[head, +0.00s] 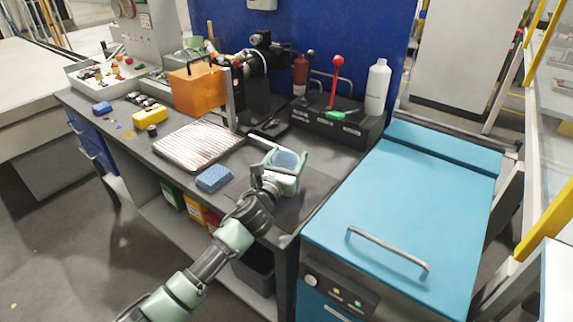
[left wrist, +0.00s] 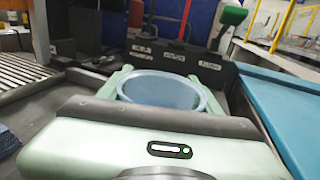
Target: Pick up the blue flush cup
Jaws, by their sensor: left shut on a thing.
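The blue flush cup (head: 286,160) is a light blue round cup at the front right of the dark workbench (head: 198,170). In the left wrist view the cup (left wrist: 165,90) shows its open rim between the two pale green fingers. My left gripper (head: 284,168) is shut on the cup, with a finger on either side of it. The cup's lower part is hidden behind the gripper body, so I cannot tell whether it touches the bench. My right gripper is not in view.
A blue sponge (head: 214,178) and a ribbed metal tray (head: 199,145) lie left of the cup. A black box with a red lever (head: 335,82) and a white bottle (head: 377,88) stand behind. A blue-lidded machine (head: 410,200) adjoins on the right.

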